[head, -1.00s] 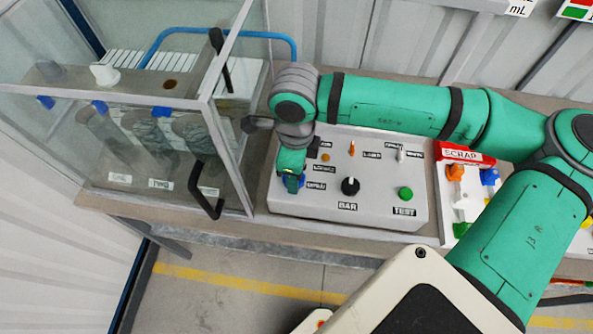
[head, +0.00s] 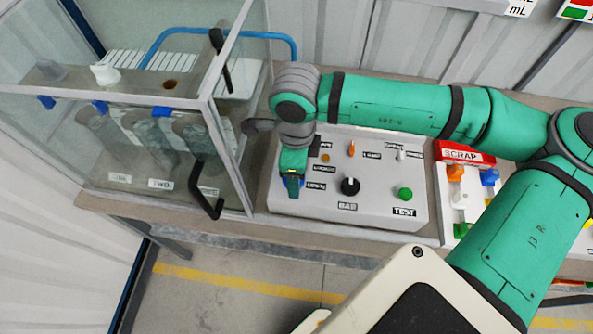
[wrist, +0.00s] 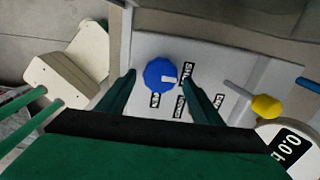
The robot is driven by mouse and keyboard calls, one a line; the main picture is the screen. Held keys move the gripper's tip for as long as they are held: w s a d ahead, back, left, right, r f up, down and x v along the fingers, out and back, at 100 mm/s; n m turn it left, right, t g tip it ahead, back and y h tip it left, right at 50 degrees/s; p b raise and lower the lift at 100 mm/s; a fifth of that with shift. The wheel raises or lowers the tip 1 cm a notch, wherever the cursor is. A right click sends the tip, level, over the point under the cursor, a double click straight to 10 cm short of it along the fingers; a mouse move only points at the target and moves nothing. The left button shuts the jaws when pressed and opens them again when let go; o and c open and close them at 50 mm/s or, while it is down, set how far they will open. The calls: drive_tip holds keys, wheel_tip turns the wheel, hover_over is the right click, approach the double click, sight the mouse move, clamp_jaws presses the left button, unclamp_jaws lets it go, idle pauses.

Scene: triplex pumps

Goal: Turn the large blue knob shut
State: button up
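The large blue knob (wrist: 160,75) has a white pointer mark and sits on the light grey control panel (wrist: 215,57). In the wrist view it lies between the two green fingertips of my gripper (wrist: 159,76), with a visible gap on each side. My gripper is open. In the head view my gripper (head: 292,178) points down at the left side of the control panel (head: 375,208). Only a little blue of the knob shows there; the rest is hidden by my gripper. How deep the fingers reach beside the knob I cannot tell.
A black knob (head: 350,187), an orange switch (head: 351,148) and a green TEST button (head: 405,194) are on the panel. A glass cabinet (head: 230,150) with a black handle (head: 204,190) stands close at left. A SCRAP tray (head: 445,200) is at right. A yellow knob (wrist: 266,107) is near the right finger.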

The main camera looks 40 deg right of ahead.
wheel_tip(320, 180, up, 11)
idle(0.6)
drive_tip(key=shift+f, duration=0.15)
idle(0.4)
